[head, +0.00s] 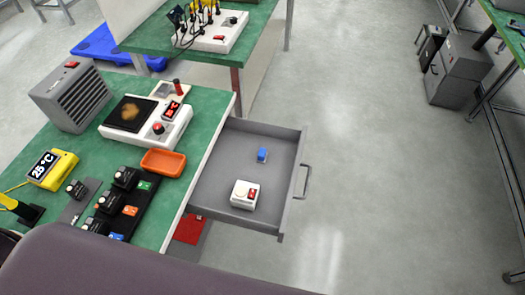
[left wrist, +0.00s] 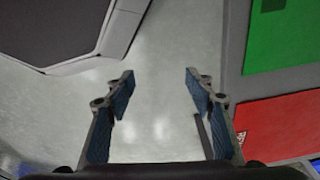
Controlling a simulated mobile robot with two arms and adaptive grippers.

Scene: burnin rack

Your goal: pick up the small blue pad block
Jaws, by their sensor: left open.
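The small blue pad block (head: 262,155) lies on the floor of the open grey drawer (head: 225,178), toward its far right part. My left gripper (left wrist: 159,85) shows only in the left wrist view. Its two fingers are spread apart with nothing between them. Pale floor shows beyond the fingertips, and the blue block is not visible in that view. My right gripper is in neither view.
A white device with a red switch (head: 244,195) sits in the drawer, nearer than the block. The drawer has raised walls and a handle (head: 304,182). The green bench (head: 205,108) left of it holds an orange tray (head: 163,162) and several devices. Open floor lies right.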

